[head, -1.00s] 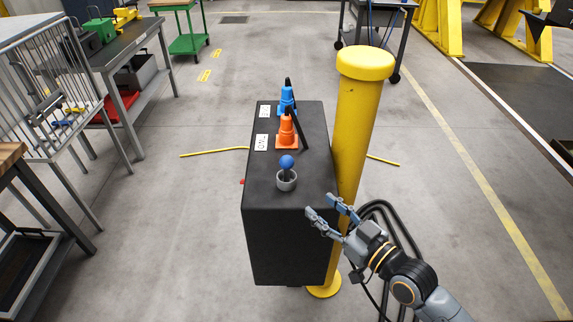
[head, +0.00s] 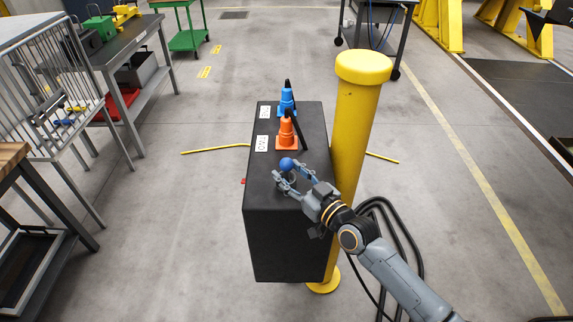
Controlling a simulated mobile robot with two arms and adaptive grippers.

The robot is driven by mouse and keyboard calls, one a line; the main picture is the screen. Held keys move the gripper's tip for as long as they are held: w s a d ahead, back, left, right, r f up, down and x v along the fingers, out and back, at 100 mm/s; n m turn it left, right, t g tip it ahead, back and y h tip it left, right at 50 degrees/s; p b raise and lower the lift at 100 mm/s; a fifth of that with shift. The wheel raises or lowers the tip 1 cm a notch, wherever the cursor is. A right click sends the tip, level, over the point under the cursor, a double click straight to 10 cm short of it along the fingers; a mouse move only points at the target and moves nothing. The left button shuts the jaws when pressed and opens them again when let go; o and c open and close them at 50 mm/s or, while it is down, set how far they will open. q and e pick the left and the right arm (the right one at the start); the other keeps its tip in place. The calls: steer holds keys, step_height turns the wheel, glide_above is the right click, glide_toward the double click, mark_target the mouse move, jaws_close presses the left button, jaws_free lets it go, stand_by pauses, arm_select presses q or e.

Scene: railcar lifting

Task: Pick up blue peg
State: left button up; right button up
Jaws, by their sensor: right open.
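The blue peg (head: 287,164) has a round blue head and stands at the near part of the black cabinet's top (head: 262,212). Its grey cup-shaped holder is mostly hidden behind my right gripper. My right gripper (head: 294,172) is open, with its fingertips on either side of the peg, just below or level with the blue head. I cannot tell whether the fingers touch the peg. My left gripper is not in view.
An orange cone (head: 287,133) and a blue cone (head: 286,101) stand farther back on the cabinet, with white labels to their left. A yellow post (head: 357,120) rises close along the cabinet's right side.

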steer(key=shift+x, duration=0.8)
jaws_close()
steer(key=shift+d, duration=0.1)
